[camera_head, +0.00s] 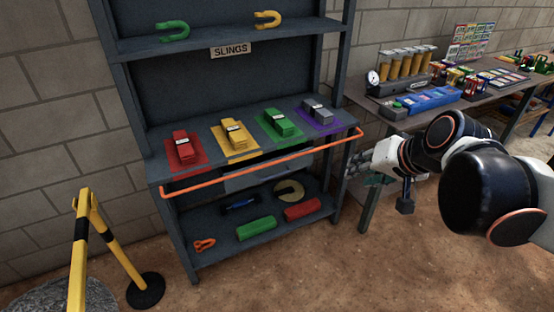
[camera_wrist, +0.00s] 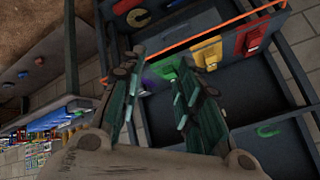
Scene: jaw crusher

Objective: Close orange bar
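The orange bar (camera_head: 262,161) runs along the front edge of the slings rack's middle shelf, in front of the coloured slings. In the wrist view the orange bar (camera_wrist: 232,25) crosses the top, from near my fingertips towards the upper right. My gripper (camera_wrist: 162,62) is open, its two dark green fingers apart with nothing held between them.
The slings rack (camera_head: 170,228) has red, yellow, green and grey slings on its middle shelf and several items below. A workbench (camera_head: 470,104) stands to the right. A yellow barrier (camera_head: 82,235) stands at the left. The dirt floor before the rack is clear.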

